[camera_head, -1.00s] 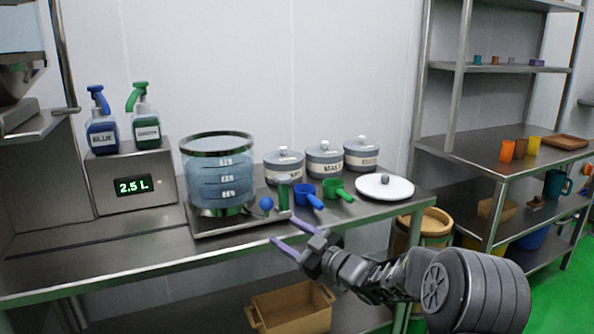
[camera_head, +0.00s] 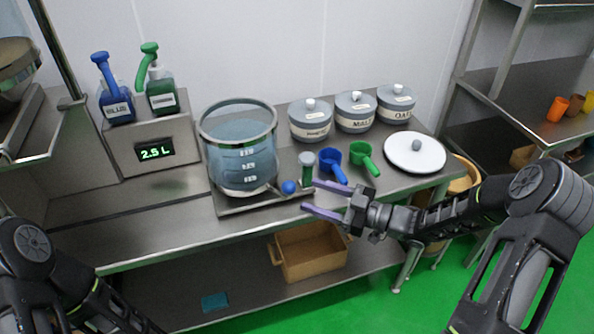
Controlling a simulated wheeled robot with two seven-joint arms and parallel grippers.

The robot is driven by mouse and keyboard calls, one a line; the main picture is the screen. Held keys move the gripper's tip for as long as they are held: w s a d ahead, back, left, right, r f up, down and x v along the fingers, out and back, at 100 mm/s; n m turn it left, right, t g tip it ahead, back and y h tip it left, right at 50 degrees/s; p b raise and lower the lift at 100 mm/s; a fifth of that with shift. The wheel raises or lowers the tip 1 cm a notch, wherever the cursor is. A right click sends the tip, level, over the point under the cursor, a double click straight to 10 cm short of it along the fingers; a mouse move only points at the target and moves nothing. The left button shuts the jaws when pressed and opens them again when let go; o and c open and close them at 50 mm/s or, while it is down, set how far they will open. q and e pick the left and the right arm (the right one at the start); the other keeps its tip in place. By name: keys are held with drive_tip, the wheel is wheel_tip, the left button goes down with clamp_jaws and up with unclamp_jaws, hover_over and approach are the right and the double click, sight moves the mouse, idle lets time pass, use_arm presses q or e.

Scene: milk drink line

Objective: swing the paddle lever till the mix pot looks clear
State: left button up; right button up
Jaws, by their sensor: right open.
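The mix pot (camera_head: 240,160) is a clear, marked vessel with a dark rim, holding hazy blue-grey liquid. It stands on a metal base on the bench. A blue ball knob (camera_head: 289,187), apparently the end of the paddle lever, sticks out at the pot's lower right; the rest of the lever is hard to make out. My right gripper (camera_head: 309,195) is open and empty, its two purple fingers pointing left just right of the knob. I see no contact. My left arm shows at lower left, but its gripper is out of view.
Lidded jars (camera_head: 310,121) and a white lid (camera_head: 415,152) stand farther right. A display box (camera_head: 150,147) reads 2.5 L. The bench front at left is clear.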

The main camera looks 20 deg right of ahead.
sight(288, 187)
drive_tip(key=p+x, duration=0.2)
drive_tip(key=x, duration=0.4)
drive_tip(key=shift+w+a+r, duration=0.1)
drive_tip(key=shift+w+a, duration=0.5)
drive_tip(key=shift+a, duration=0.05)
clamp_jaws()
idle(0.3)
idle(0.9)
